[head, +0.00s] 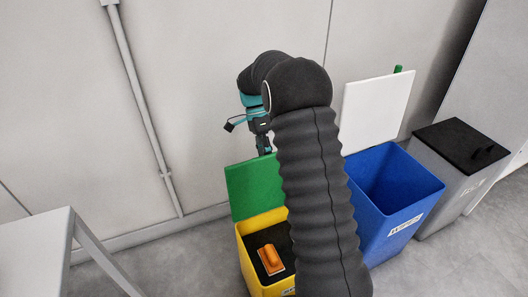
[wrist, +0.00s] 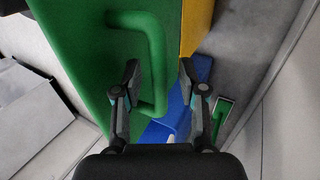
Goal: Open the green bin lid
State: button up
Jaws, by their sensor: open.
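The green lid (head: 252,186) stands raised at the back of the yellow bin (head: 247,262), whose inside shows. In the wrist view, the green lid (wrist: 85,70) fills the left side with its green bar handle (wrist: 154,62). My gripper (wrist: 158,78) is open, with one finger on each side of the handle's long bar in that picture. Neither finger is seen closed on the bar. In the head view my gripper (head: 262,138) is above the lid's top edge, and my arm hides part of the lid and bin.
An orange block (head: 270,259) lies in the yellow bin. A blue bin (head: 402,187) with a raised white lid (head: 377,108) stands to the right, then a grey bin (head: 440,190) with its black lid shut. A wall is close behind. A grey table (head: 40,245) stands at left.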

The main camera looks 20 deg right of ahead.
jog(key=d+v, duration=0.1)
jog(key=v, duration=1)
jog(key=shift+w+a+r, duration=0.2)
jog(key=shift+a+r, duration=0.2)
jog(key=shift+a, duration=0.1)
jog(key=s+r+n+t, duration=0.35)
jog(key=s+r, duration=0.25)
jog(key=s, duration=0.2)
jog(key=s+r+n+t, duration=0.2)
jog(key=s+r+n, duration=0.3)
jog(key=s, duration=0.4)
jog(key=s+f+n+t, duration=0.3)
jog(key=s+n, duration=0.1)
jog(key=s, duration=0.5)
jog(key=s+a+f+n+t+y, duration=0.1)
jog(key=s+f+n+t, duration=0.2)
jog(key=s, duration=0.7)
jog(key=shift+n, duration=0.35)
